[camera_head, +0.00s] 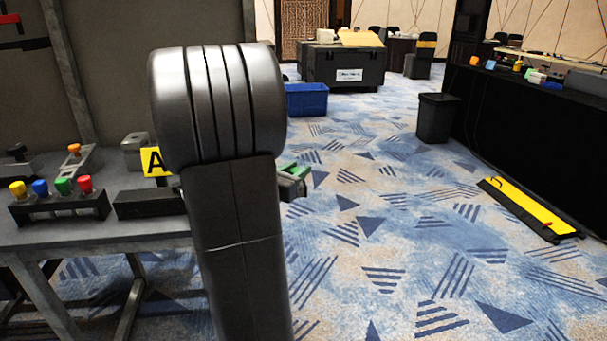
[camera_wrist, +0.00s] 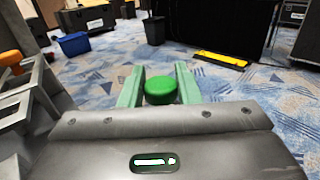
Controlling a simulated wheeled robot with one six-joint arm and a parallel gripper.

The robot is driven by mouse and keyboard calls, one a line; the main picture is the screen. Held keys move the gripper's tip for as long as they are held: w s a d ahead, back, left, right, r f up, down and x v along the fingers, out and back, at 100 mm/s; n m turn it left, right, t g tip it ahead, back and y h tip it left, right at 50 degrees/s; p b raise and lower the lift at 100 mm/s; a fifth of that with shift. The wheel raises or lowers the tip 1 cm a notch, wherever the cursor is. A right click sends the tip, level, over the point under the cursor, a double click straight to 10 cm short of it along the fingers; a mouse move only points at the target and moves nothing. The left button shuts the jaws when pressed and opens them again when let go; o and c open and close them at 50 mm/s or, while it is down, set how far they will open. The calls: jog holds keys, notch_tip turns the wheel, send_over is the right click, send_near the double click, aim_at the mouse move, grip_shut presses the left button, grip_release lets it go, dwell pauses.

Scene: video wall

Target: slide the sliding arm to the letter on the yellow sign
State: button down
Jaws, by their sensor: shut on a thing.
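The yellow sign (camera_head: 155,161) with a black letter A stands on the grey table, just left of my arm in the head view. A dark block (camera_head: 150,204) sits in front of it, its right end hidden by my arm. My gripper (camera_wrist: 158,78) shows two green fingers in the wrist view, shut on a round green knob (camera_wrist: 160,92). In the head view, a green part of my gripper (camera_head: 293,178) shows at the right of my arm, beyond the table's right end. The rest of the sliding arm is hidden, so I cannot tell its exact position.
A rack (camera_head: 60,212) with yellow, blue, green and red knobs stands on the table. An orange knob (camera_head: 74,148) sits on a grey bracket behind it. A blue bin (camera_head: 307,100), a black bin (camera_head: 437,117) and a yellow floor strip (camera_head: 528,207) stand farther off. The carpet between is open.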

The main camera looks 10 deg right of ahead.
jog(key=c, duration=1.1)
grip_release()
jog(key=v, duration=1.3)
jog(key=shift+s+a+p, duration=0.3)
jog(key=shift+p, duration=0.1)
jog(key=x, duration=1.4)
jog(key=shift+b, duration=0.4)
jog(key=shift+s+f, duration=0.1)
jog(key=shift+s, duration=0.05)
